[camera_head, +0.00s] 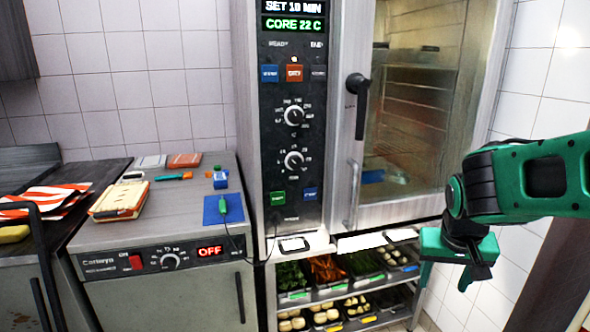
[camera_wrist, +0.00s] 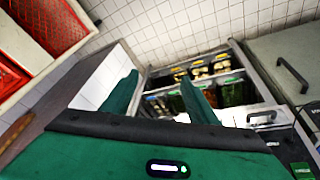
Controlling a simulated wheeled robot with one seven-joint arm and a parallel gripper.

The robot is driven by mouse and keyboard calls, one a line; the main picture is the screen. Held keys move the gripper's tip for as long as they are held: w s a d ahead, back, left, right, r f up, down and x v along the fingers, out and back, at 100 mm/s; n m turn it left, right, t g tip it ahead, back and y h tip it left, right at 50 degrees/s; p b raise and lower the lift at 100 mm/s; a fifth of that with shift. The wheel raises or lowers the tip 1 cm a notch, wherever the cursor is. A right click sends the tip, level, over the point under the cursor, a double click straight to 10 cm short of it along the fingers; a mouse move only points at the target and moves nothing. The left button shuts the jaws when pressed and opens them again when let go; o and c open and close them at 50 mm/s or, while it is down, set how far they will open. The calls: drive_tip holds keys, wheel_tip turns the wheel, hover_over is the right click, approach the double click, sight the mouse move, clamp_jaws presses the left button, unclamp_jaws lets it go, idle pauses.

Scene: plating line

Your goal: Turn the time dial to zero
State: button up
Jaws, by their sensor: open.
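A tall oven's black control panel (camera_head: 293,214) carries an upper dial (camera_head: 294,115) and a lower dial (camera_head: 293,160), both silver knobs with marked scales. Their labels are too small to tell which is the time dial. The display (camera_head: 293,16) above reads "SET 10 MIN" and "CORE 22 C". Neither dial can be made out there.
The oven door handle (camera_head: 359,100) sticks out between panel and door. Shelves of food pans (camera_head: 326,268) stand below the oven. A steel unit (camera_head: 165,300) at left reads "OFF"; on it lie a blue pad (camera_head: 214,214), a probe and books. A red crate (camera_wrist: 48,30) shows in the wrist view.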

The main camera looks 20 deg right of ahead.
drive_tip(key=w+r+n+t+h, duration=0.1)
drive_tip(key=w+r+t+h, duration=0.2)
drive_tip(key=w, duration=1.1)
drive_tip(key=n+t+y, duration=0.6)
drive_tip(key=t, duration=0.6)
approach(297, 165)
drive_tip(key=w, duration=0.9)
drive_tip(key=shift+a+f, duration=0.1)
drive_tip(key=c, duration=1)
